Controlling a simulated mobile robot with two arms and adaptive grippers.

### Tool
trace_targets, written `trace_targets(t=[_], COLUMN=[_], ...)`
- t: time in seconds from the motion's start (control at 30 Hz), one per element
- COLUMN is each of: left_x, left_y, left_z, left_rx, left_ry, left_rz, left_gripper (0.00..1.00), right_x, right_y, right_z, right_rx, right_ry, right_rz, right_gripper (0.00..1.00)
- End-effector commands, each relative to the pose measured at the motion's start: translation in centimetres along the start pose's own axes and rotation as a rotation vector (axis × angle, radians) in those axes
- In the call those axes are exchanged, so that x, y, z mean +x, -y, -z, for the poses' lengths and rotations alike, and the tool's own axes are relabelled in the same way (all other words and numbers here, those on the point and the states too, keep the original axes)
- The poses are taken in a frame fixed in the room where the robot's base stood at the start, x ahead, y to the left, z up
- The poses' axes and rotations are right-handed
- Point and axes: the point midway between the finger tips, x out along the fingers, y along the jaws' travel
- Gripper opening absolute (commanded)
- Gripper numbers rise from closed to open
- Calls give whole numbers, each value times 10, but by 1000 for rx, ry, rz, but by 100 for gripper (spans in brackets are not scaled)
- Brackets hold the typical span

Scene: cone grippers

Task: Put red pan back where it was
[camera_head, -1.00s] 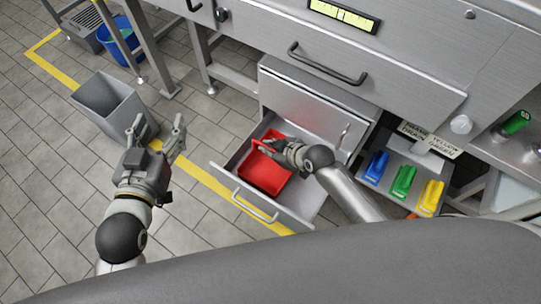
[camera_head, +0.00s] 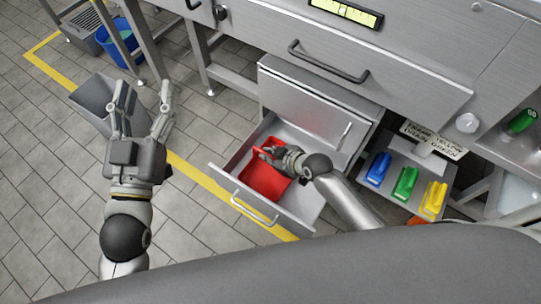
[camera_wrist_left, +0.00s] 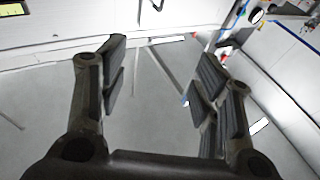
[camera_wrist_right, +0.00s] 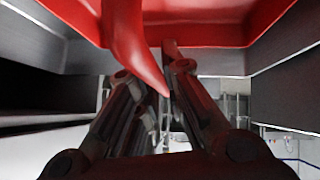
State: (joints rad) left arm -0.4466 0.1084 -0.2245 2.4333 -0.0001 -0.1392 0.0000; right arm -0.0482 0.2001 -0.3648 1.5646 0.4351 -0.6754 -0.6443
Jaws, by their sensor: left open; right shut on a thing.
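The red pan (camera_head: 262,184) lies inside the open metal drawer (camera_head: 232,190) in the head view. My right gripper (camera_head: 266,153) reaches into the drawer and is shut on the red pan at its far side. In the right wrist view the red pan (camera_wrist_right: 200,22) fills the top, and a red tapered part of it comes down between the fingers. The gripper hides some of the pan in the head view. My left gripper (camera_head: 146,98) is open and empty, raised over the floor left of the drawer. Its spread fingers also show in the left wrist view (camera_wrist_left: 165,95).
A grey bin (camera_head: 92,97) stands behind my left gripper. Blue (camera_head: 378,168), green (camera_head: 405,184) and yellow (camera_head: 433,199) items sit on a shelf right of the drawer. A closed drawer (camera_head: 310,105) is above the open one. Tiled floor is free at left.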

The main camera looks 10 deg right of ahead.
Motion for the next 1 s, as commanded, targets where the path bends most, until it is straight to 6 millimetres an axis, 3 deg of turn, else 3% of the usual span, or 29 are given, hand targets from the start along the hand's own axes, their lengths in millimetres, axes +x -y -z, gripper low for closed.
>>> trace_targets(t=[0.17,0.2,0.37,0.77,1.0], left_x=[0,0,0,1,-4], left_y=[0,-1,0,0,4], left_z=[4,6,6,3,-28], left_rx=[-1,-1,0,-1,4], left_ry=[-27,-32,-31,-13,170], left_rz=[-1,-1,-1,-1,9], left_gripper=[59,59,59,59,59], right_x=[2,2,2,0,-18], right_y=[0,1,1,0,-1], right_z=[-2,-2,-2,0,0], right_rx=[-1,0,0,0,-1], right_ry=[-1,0,0,0,2], right_rz=[0,0,0,0,0], right_gripper=[0,13,31,31,31])
